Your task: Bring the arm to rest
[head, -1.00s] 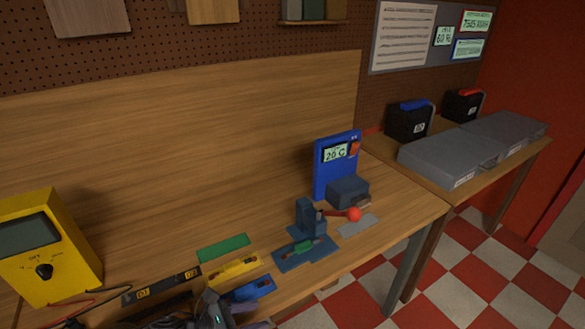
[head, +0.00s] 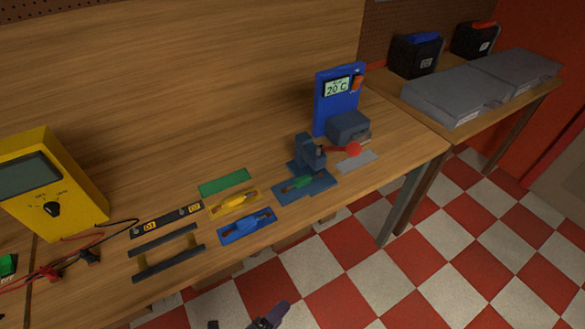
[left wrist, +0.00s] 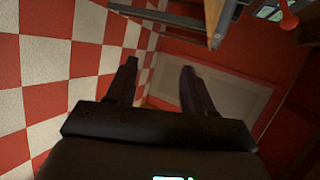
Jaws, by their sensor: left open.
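My left gripper (head: 246,318) shows at the bottom edge of the head view, in front of the bench and over the checkered floor. Only its fingertips are in the picture there. In the left wrist view its two dark fingers (left wrist: 158,70) stand apart with nothing between them, and floor and a red wall lie beyond. It touches nothing that I can see. My right gripper is in neither current view.
The wooden bench holds a yellow meter (head: 50,185) with leads, a blue tray (head: 246,226), a yellow tray (head: 234,204), a green mat (head: 225,182), a red-knobbed press (head: 308,155) and a blue 20 C unit (head: 337,100). Grey cases (head: 455,95) lie on the side table. Floor in front is clear.

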